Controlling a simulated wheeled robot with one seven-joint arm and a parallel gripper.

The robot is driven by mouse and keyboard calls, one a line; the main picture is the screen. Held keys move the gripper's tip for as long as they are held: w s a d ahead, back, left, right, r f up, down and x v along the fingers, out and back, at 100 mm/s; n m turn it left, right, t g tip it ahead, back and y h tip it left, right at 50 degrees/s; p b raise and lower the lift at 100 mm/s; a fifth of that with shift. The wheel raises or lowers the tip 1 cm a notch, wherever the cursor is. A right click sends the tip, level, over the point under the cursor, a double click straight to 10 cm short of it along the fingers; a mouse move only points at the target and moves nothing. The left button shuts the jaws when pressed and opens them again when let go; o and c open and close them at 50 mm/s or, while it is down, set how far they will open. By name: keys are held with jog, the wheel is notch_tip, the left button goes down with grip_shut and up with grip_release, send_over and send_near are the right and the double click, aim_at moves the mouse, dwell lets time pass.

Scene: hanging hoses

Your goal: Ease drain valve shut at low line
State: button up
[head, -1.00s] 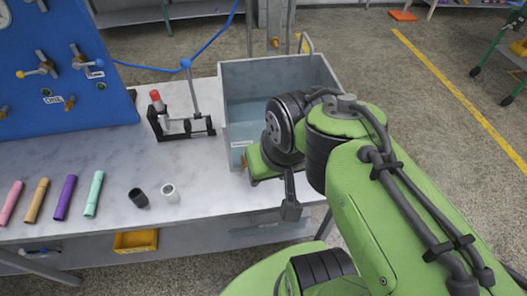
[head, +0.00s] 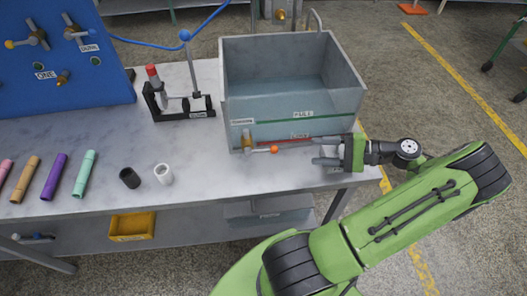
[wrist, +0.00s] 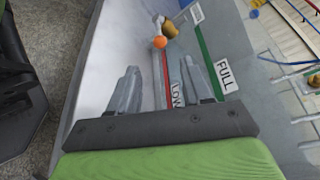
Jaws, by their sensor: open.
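The grey water tank (head: 345,100) stands on the bench. Its front wall bears a green FULL line (head: 325,115) and a lower red LOW line (head: 270,142). The water surface (head: 285,92) shows inside; I cannot tell its level against the lines. The brass drain valve (head: 247,139) is at the wall's lower left. Its lever points right, ending in an orange knob (head: 274,150), which also shows in the wrist view (wrist: 160,42). My gripper (head: 318,151) is open and empty by the wall's right part, fingers pointing left toward the knob, apart from it.
A black stand with a red-capped piece and a blue-knobbed lever (head: 185,36) is left of the tank. A black cup (head: 129,178), a white cup (head: 163,174) and several coloured tubes lie farther left. A blue valve board (head: 60,80) stands behind them.

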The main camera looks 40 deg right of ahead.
aim_at(269, 150)
jog(key=b+x, duration=0.4)
jog(key=x, duration=1)
jog(key=shift+w+a+f, duration=0.2)
jog(key=shift+a, duration=0.05)
grip_shut()
